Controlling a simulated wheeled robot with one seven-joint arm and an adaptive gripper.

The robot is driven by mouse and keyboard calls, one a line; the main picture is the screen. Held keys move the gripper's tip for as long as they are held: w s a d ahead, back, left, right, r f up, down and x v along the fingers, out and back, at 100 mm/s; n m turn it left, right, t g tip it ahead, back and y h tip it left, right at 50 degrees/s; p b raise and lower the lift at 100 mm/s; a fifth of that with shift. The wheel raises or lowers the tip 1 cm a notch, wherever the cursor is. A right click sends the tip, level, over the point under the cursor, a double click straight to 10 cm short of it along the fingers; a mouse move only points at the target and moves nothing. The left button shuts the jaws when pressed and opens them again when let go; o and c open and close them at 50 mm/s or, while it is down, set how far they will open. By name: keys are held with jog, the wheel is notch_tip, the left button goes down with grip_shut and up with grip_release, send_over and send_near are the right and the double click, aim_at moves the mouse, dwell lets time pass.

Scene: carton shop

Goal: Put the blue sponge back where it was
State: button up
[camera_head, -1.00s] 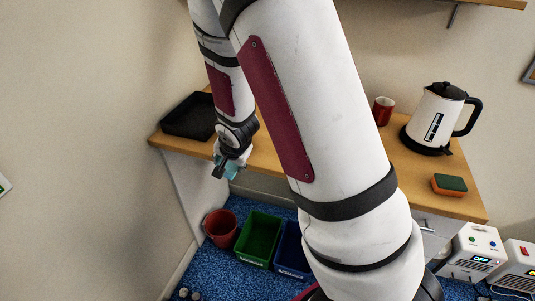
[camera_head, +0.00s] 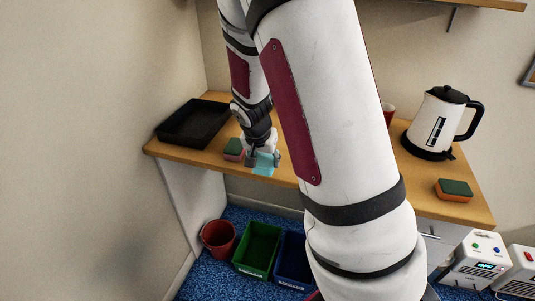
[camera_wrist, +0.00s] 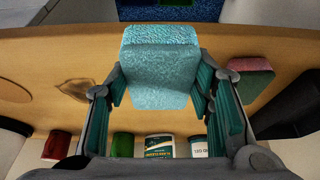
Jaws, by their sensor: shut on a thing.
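The blue sponge (camera_head: 264,168) is light blue and sits between the fingers of my gripper (camera_head: 262,158), at the counter's front edge in the head view. In the wrist view the blue sponge (camera_wrist: 160,75) fills the space between the two green-padded fingers of my gripper (camera_wrist: 160,85), which is shut on it. The wooden counter (camera_head: 190,153) lies behind and below it. I cannot tell whether the sponge touches the counter. A pink and green sponge (camera_head: 233,149) lies on the counter just left of my gripper; it also shows in the wrist view (camera_wrist: 250,75).
A black tray (camera_head: 193,123) lies at the counter's left end. A kettle (camera_head: 434,120), a partly hidden red mug (camera_head: 388,112) and an orange and green sponge (camera_head: 454,190) are at the right. A dark stain (camera_wrist: 75,88) marks the wood. Green (camera_head: 257,248) and blue bins stand below.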

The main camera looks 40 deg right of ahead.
jog(key=w+d, duration=0.4)
jog(key=w, duration=0.1)
jog(key=shift+w+d+f, duration=0.2)
jog(key=shift+d+f, duration=0.15)
jog(key=shift+d, duration=0.05)
jog(key=shift+w+d+f+p, duration=0.15)
jog(key=shift+d+f+p, duration=0.05)
jog(key=shift+f+p, duration=0.15)
jog(key=shift+f, duration=1.4)
jog(key=shift+f, duration=0.1)
jog(key=o, duration=1.5)
jog(key=shift+o, duration=0.2)
